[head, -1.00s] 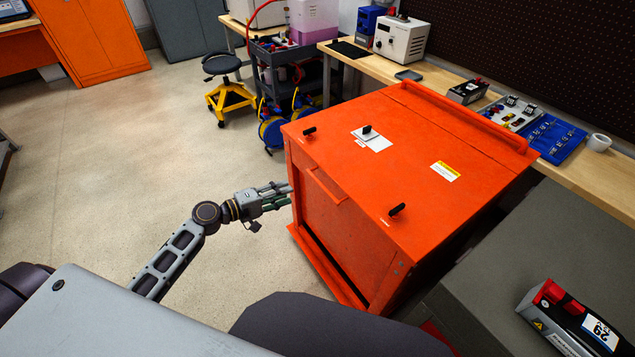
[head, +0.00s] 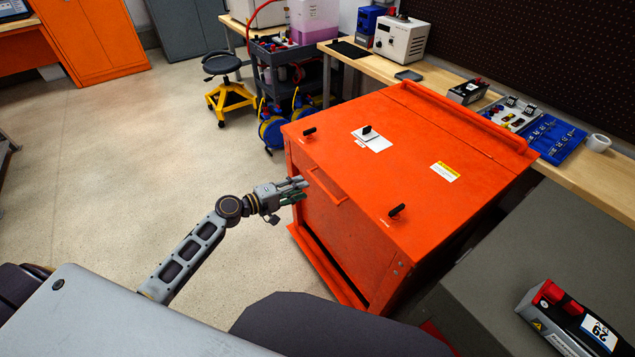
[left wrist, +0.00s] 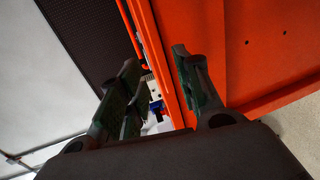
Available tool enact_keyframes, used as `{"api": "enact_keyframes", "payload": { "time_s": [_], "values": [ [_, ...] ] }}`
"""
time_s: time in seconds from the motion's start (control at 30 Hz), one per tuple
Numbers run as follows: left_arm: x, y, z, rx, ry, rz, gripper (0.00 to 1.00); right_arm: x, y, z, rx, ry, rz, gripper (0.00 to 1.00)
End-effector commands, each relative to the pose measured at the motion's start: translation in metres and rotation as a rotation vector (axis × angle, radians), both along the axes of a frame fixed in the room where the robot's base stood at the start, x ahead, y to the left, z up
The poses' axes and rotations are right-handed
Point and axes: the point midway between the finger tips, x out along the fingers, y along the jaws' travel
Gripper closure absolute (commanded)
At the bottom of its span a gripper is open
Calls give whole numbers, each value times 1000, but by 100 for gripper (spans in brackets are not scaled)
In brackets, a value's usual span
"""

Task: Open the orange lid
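The orange lid (head: 430,150) lies shut on top of the large orange cabinet (head: 350,245). Small black handles stand on it: one at the left corner (head: 309,131), one on a white plate (head: 367,131) and one near the front right (head: 397,211). An orange bar handle (head: 327,187) runs along the lid's front edge. My left gripper (head: 299,190) is at the cabinet's front left, close to that edge. In the left wrist view my left gripper (left wrist: 160,85) has its fingers apart with nothing between them, beside the orange panel (left wrist: 265,50). My right gripper is not in view.
A workbench (head: 440,82) with a power supply (head: 401,40), blue tray (head: 552,138) and white mug (head: 598,142) runs behind the cabinet. A grey surface with a battery module (head: 570,318) is at right. Floor left of the cabinet is clear up to the stool (head: 225,68).

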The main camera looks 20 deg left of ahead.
Motion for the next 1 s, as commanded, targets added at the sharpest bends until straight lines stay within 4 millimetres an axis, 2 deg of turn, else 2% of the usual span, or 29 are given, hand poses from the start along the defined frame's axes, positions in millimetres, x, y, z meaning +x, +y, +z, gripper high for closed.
{"api": "enact_keyframes", "payload": {
  "time_s": [0.47, 0.67, 1.0],
  "values": [
    [32, -24, -8, -1, -1, 0, 66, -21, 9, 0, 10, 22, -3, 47],
    [45, -35, -11, 1, -1, 0, 66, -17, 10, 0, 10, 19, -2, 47],
    [61, -47, -16, 0, 0, 0, 66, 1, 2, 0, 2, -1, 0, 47]
  ]
}}
